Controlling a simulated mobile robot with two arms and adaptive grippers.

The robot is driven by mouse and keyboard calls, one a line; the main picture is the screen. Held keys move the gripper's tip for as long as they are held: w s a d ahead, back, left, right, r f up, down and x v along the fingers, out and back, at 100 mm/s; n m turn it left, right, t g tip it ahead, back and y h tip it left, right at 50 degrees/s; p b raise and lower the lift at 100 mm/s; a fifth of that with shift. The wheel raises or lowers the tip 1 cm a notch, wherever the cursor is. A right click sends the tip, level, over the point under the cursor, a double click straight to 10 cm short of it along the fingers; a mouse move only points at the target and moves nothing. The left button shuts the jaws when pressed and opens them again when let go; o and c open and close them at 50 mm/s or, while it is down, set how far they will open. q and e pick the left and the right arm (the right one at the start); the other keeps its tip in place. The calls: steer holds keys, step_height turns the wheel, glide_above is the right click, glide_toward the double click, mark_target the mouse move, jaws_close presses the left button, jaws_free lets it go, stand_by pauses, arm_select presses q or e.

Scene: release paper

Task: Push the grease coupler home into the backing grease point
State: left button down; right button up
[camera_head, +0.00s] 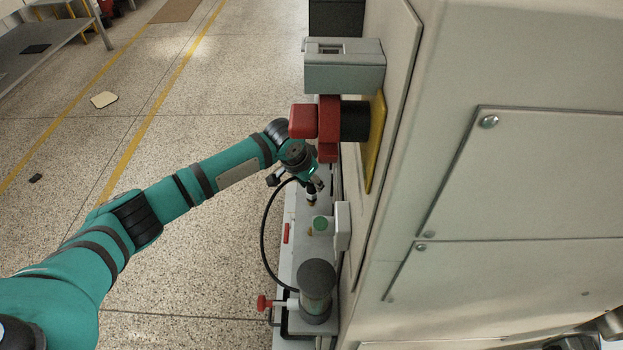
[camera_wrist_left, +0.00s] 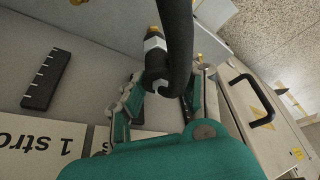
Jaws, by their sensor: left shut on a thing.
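My left gripper (camera_head: 311,190) is at the side of the pale machine, below the red handle, with its fingers pointing down. It is shut on the grease coupler (camera_head: 311,198), a small dark and brass-coloured fitting. In the left wrist view the coupler (camera_wrist_left: 154,44) shows silver, dark and brass parts between the gripper's fingers (camera_wrist_left: 160,97), with the black hose (camera_wrist_left: 178,40) curving across in front. A small brass-coloured piece (camera_wrist_left: 55,10) shows at the top left of that view; I cannot tell whether it is the backing grease point. Whether the coupler touches any fitting is hidden.
The hose (camera_head: 264,228) loops down to the grey-green grease pump (camera_head: 317,285) with a red knob. A red handle (camera_head: 303,121) and yellow plate (camera_head: 376,140) stick out above the gripper. A "1 stroke" label (camera_wrist_left: 40,145) lies beside it.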

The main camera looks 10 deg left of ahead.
arm_select(q)
steer(key=shift+f, duration=0.45)
steer(key=shift+f, duration=0.3)
steer(key=shift+f, duration=0.1)
steer(key=shift+f, duration=0.3)
steer(key=c, duration=0.9)
jaws_free()
steer(key=v, duration=1.2)
steer(key=shift+f, duration=0.1)
